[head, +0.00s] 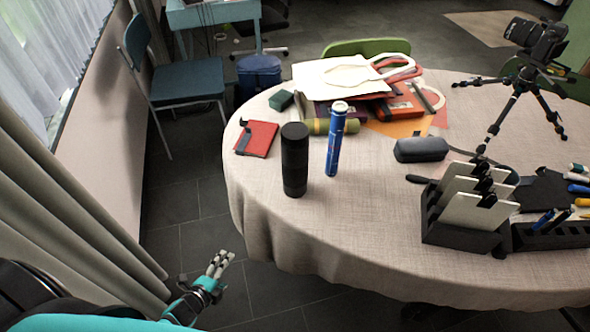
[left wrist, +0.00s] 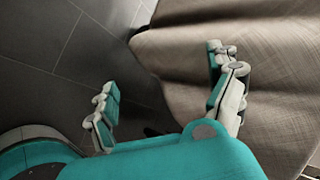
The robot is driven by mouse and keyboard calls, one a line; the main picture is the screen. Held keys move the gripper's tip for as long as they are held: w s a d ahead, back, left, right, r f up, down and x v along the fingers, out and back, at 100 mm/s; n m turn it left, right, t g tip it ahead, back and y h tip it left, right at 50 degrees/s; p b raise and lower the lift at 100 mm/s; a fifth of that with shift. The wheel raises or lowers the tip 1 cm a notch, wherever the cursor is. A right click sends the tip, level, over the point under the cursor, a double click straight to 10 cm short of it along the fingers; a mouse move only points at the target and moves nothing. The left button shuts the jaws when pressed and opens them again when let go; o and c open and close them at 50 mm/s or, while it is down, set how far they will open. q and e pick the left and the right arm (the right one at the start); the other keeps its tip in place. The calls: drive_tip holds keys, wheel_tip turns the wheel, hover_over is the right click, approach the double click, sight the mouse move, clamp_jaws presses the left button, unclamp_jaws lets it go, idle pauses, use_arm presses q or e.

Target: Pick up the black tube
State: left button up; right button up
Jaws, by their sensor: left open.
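The black tube (head: 294,160) stands upright near the left front edge of the round table (head: 350,235), which has a beige cloth. A blue tube (head: 336,140) stands upright just to its right, a small gap apart. My left gripper (head: 218,262) is low at the left, beside the table and outside its edge, well short of the black tube. In the left wrist view the left gripper (left wrist: 165,90) has its fingers spread wide with nothing between them. The hanging tablecloth (left wrist: 190,65) and the floor show there; the black tube does not. My right gripper is not in view.
A red notebook (head: 257,138) and small green box (head: 281,100) lie behind the black tube. A rolled olive item (head: 332,126) lies behind the blue tube. A glasses case (head: 421,149), black holder (head: 460,230) and camera tripod (head: 520,85) stand to the right. The front cloth is clear.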

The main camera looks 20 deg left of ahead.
use_arm(q)
drive_tip(key=w+r+m+t+h, duration=0.25)
drive_tip(key=w+r+m, duration=0.4)
drive_tip(key=r, duration=0.35)
drive_tip(key=m+t+h+b, duration=0.2)
drive_tip(key=m+h, duration=0.5)
drive_tip(key=m, duration=1.1)
approach(285, 173)
drive_tip(key=p+x, duration=0.3)
drive_tip(key=x, duration=0.5)
drive_tip(key=shift+s+r, duration=0.1)
drive_tip(key=p+x, duration=0.2)
drive_tip(key=x, duration=0.3)
drive_tip(key=shift+w+d, duration=0.1)
drive_tip(key=shift+w, duration=0.25)
drive_tip(key=shift+r, duration=0.15)
drive_tip(key=c, duration=1.5)
